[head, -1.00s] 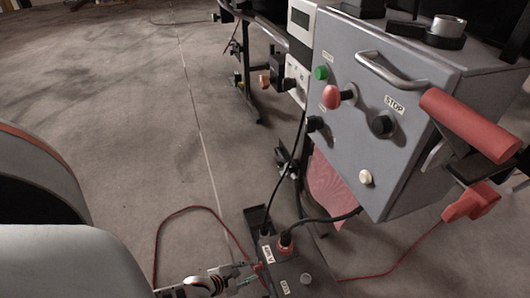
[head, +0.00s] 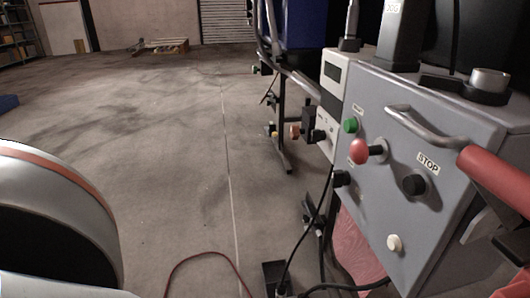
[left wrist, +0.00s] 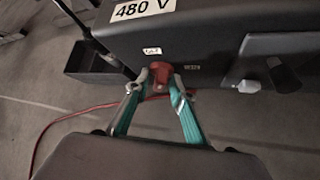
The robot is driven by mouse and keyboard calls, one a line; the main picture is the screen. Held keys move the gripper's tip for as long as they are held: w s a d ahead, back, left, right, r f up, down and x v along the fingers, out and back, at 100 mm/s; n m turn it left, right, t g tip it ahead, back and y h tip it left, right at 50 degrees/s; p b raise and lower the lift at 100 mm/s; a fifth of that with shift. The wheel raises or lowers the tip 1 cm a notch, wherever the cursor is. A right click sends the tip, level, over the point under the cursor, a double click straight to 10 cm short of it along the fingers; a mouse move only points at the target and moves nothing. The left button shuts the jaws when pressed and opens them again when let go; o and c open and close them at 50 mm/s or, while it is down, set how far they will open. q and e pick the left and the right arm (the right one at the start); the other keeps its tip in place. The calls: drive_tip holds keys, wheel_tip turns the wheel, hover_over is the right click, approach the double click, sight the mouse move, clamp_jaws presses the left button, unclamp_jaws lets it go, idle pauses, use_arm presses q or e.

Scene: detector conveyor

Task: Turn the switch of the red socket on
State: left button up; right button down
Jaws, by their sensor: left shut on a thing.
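In the left wrist view a dark box (left wrist: 215,55) carries a white "480 V" label (left wrist: 140,12). A small red knob (left wrist: 161,70) sticks out of its face under a small white tag. My left gripper (left wrist: 160,82), with teal fingers, is shut on this red knob, one fingertip on each side. The red socket cannot be made out in the current frames. My right gripper is not in view.
In the head view the grey control cabinet (head: 375,195) stands at right, with a green button (head: 350,125), a red knob (head: 361,151), a black knob (head: 413,184) and a red-gripped handle (head: 497,180). A red cable (head: 205,254) lies on the floor. Floor at left is open.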

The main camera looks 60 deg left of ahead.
use_arm(q)
drive_tip(key=shift+d+f+m+t+y, duration=0.1)
drive_tip(key=shift+m+t+y, duration=0.35)
drive_tip(key=shift+y, duration=0.25)
drive_tip(key=shift+d+f+m+t+y, duration=0.1)
drive_tip(key=shift+m+t+y, duration=0.25)
drive_tip(key=shift+m+y, duration=0.3)
drive_tip(key=shift+t+y, duration=0.3)
drive_tip(key=shift+y, duration=0.05)
drive_tip(key=o, duration=0.7)
drive_tip(key=shift+s, duration=0.1)
drive_tip(key=shift+o, duration=0.2)
